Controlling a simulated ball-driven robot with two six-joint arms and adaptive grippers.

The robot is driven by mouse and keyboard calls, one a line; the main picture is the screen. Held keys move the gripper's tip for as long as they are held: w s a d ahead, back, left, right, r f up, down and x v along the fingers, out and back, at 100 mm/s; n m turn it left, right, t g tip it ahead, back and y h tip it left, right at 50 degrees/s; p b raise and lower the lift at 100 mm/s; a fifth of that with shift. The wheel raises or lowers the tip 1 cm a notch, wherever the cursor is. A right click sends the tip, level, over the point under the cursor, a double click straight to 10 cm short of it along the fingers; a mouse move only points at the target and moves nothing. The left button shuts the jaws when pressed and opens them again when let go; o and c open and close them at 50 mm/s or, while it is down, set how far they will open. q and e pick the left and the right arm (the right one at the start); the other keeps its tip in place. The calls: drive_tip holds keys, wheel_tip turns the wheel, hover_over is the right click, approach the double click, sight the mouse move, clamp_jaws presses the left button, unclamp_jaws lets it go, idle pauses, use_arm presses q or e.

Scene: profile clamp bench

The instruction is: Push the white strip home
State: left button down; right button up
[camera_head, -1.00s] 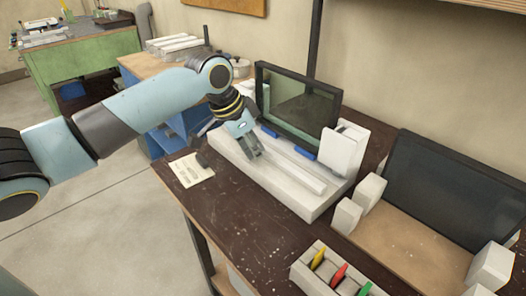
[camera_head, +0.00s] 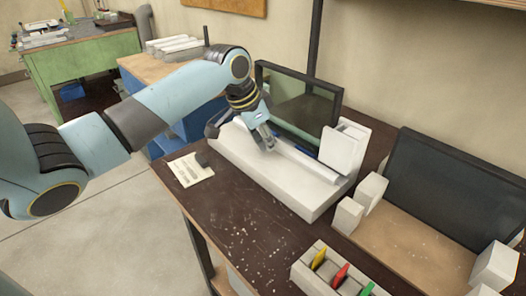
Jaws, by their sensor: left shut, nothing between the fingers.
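The white strip (camera_head: 312,165) lies lengthwise on the white clamp block (camera_head: 258,172), close to the foot of the dark-framed panel (camera_head: 305,100). Its right end is near the white upright block (camera_head: 343,148). My left gripper (camera_head: 268,147) is shut and empty, with its fingertips low at the strip's left end. They look to be touching or nearly touching it; I cannot tell which. The fingers and wrist hide the strip's far left part and some of the block. My right gripper is not in view.
A tray (camera_head: 334,270) with coloured clips stands at the front right. A dark panel (camera_head: 445,185) on a wooden base is at the right.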

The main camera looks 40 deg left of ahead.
use_arm(q)
drive_tip(key=shift+w, duration=0.4)
drive_tip(key=shift+w+d+b, duration=0.15)
drive_tip(key=shift+w+b, duration=0.25)
drive_tip(key=shift+w, duration=0.55)
idle(0.7)
drive_tip(key=shift+s+p, duration=0.5)
drive_tip(key=shift+p, duration=0.25)
drive_tip(key=shift+s+p, duration=0.4)
drive_tip(key=shift+s, duration=0.1)
wheel_tip(320, 180, up, 8)
drive_tip(key=p, duration=0.8)
drive_tip(key=shift+p, duration=0.4)
drive_tip(key=shift+f, duration=0.1)
